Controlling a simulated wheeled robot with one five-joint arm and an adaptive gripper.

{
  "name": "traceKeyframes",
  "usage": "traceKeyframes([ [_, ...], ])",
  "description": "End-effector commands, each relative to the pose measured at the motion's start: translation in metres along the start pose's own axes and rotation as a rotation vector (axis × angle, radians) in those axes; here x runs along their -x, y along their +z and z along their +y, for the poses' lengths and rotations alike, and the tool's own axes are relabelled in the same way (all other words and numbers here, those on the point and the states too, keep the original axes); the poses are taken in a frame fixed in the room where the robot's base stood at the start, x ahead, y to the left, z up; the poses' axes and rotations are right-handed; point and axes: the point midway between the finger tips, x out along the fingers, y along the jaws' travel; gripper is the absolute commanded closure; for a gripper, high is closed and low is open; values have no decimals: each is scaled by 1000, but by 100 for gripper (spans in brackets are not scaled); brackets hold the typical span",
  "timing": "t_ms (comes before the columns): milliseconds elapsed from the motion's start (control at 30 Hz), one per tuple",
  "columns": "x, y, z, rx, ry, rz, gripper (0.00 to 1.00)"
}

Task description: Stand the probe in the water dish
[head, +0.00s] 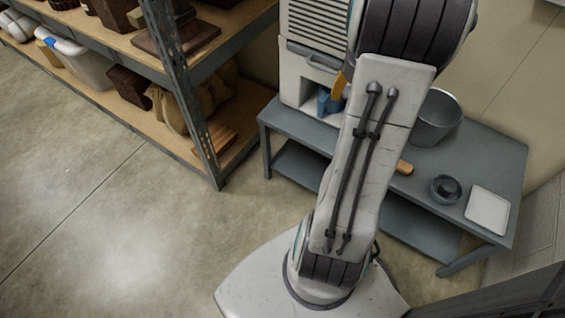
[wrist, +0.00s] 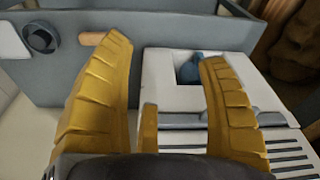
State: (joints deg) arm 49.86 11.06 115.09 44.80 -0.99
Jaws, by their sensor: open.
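A short orange-tan handle (head: 404,167), perhaps the probe's, shows on the blue-grey table, partly hidden by my arm; it also shows in the wrist view (wrist: 92,38), behind my left finger's tip. A dark round dish (head: 446,188) with a raised middle, perhaps the water dish, sits beside it and shows at upper left in the wrist view (wrist: 41,38). My gripper (wrist: 165,54) is open, with nothing seen between its yellow fingers. It faces the white machine (wrist: 160,70), apart from the handle and dish. In the head view only a bit of yellow finger (head: 338,86) shows.
A blue thing (head: 325,101) sits in the white machine's recess. A grey bucket (head: 437,117) and a pale square plate (head: 488,209) are on the table (head: 290,128). A loaded shelf (head: 130,50) stands at left. The floor between is clear.

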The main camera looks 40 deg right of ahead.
Motion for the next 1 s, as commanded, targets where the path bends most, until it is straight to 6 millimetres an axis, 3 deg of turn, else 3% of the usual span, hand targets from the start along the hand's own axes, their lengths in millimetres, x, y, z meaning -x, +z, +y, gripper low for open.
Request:
traceKeyframes([
  [33,14,16,-31,85,-14,9,32],
  [100,28,42,-64,189,-32,16,32],
  [200,46,84,-101,334,-58,24,32],
  [300,60,126,-125,470,-84,33,32],
  [500,73,196,-142,684,-126,44,32],
  [600,75,218,-143,757,-141,46,32],
  [800,76,241,-141,832,-157,49,32],
  [1000,75,245,-140,845,-159,48,32],
])
